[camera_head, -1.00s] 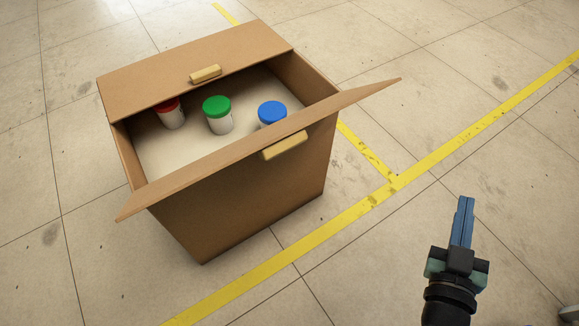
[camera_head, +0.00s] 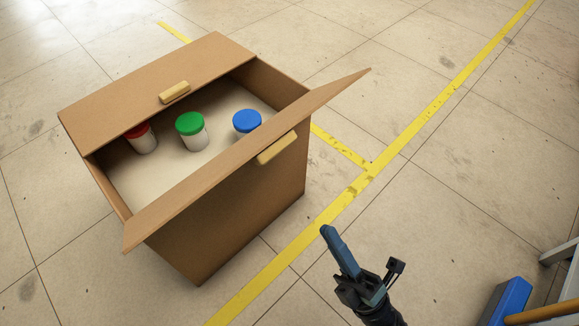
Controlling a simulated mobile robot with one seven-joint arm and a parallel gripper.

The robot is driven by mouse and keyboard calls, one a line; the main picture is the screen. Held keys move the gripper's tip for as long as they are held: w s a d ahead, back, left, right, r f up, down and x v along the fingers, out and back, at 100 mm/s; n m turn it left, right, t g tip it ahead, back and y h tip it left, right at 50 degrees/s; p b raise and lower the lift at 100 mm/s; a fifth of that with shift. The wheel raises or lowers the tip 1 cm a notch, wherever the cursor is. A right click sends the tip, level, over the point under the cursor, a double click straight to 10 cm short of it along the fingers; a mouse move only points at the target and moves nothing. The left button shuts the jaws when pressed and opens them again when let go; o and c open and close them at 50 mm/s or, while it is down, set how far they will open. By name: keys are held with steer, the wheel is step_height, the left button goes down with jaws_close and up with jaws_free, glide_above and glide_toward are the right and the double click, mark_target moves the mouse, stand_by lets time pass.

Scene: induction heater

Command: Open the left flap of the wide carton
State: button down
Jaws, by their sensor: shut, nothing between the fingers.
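The wide brown carton (camera_head: 235,205) stands on the floor at left centre, with its top open between two flaps. Inside are jars with red (camera_head: 139,131), green (camera_head: 190,123) and blue (camera_head: 247,120) lids. My gripper (camera_head: 326,231) is shut and empty, in front of the carton at lower right, apart from it.
Yellow floor tape (camera_head: 420,120) runs diagonally past the carton's right side, with a short branch towards the carton. A blue object (camera_head: 507,302), an orange bar (camera_head: 545,314) and a grey frame (camera_head: 560,252) occupy the lower right corner. The tiled floor around the carton is mostly clear.

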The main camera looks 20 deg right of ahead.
mark_target(280, 152)
steer(key=b+x, duration=0.1)
steer(key=x, duration=1.3)
steer(key=shift+a, duration=0.2)
steer(key=r+p, duration=0.1)
steer(key=p, duration=0.1)
steer(key=r+g+p, duration=0.1)
steer(key=p, duration=0.1)
steer(key=shift+w+a+r, duration=0.1)
steer(key=shift+w+a, duration=0.1)
steer(key=shift+w, duration=0.2)
steer(key=shift+w+a+r+g+p, duration=0.25)
steer(key=shift+w+r+g+p, duration=0.2)
steer(key=shift+w+r, duration=0.25)
steer(key=shift+f, duration=0.1)
